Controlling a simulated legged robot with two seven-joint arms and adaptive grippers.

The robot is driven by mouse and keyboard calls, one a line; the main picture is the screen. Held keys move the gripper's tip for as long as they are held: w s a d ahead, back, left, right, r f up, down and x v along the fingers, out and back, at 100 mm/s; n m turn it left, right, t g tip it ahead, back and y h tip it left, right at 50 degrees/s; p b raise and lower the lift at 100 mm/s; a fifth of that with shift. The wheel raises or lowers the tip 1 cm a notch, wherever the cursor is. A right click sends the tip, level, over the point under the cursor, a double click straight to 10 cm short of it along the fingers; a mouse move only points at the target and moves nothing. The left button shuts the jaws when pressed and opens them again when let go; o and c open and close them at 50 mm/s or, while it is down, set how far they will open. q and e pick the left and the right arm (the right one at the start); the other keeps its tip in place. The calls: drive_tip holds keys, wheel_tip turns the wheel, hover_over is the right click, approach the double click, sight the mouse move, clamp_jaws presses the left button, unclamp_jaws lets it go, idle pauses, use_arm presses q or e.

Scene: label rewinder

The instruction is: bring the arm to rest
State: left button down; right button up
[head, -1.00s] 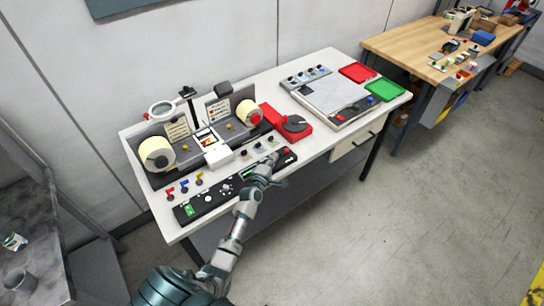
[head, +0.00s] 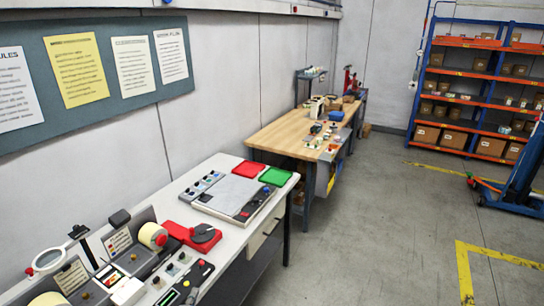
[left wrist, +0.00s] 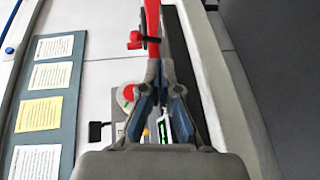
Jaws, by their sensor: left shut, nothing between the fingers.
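My left gripper (left wrist: 155,68) shows in the left wrist view with its fingers together and nothing between them. A red part of the bench equipment (left wrist: 152,18) shows beyond the fingertips; I cannot tell the gap between them. The label rewinder shows at the lower left of the head view, with a cream label roll (head: 150,234) and a second roll cut by the bottom edge. Its dark control panel (head: 187,284) lies in front; a green display (left wrist: 162,132) shows between my fingers' lower parts in the wrist view. My right gripper is in neither view.
The white bench holds a red device with a dark dial (head: 201,233), a scale-like plate (head: 228,192), a red tray (head: 248,169) and a green tray (head: 275,177). A wooden bench (head: 285,134) and orange shelves (head: 470,95) stand farther back.

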use_arm(q)
drive_tip(key=s+d+f+m+g+h, duration=0.3)
drive_tip(key=s+d+f+m+g, duration=0.15)
drive_tip(key=s+d+m, duration=0.35)
drive_tip(key=s+d+m+g+y, duration=0.1)
drive_tip(key=s+d+m+g, duration=0.2)
drive_tip(key=s, duration=0.7)
drive_tip(key=s+f+m+g, duration=0.1)
drive_tip(key=s+m+g, duration=0.3)
drive_tip(key=s, duration=0.6)
drive_tip(key=s+d+m+g+y, duration=0.15)
drive_tip(key=s+m, duration=0.35)
drive_tip(key=s, duration=0.6)
wheel_tip(320, 180, down, 26)
drive_tip(key=s+g, duration=0.1)
drive_tip(key=s+a+f+g+b, duration=0.1)
drive_tip(key=s+a+f, duration=0.1)
drive_tip(key=s+f, duration=1.6)
drive_tip(key=shift+s+a, duration=0.25)
drive_tip(key=shift+a, duration=0.1)
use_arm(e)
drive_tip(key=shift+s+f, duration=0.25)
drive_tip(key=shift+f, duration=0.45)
use_arm(q)
drive_tip(key=shift+f, duration=0.1)
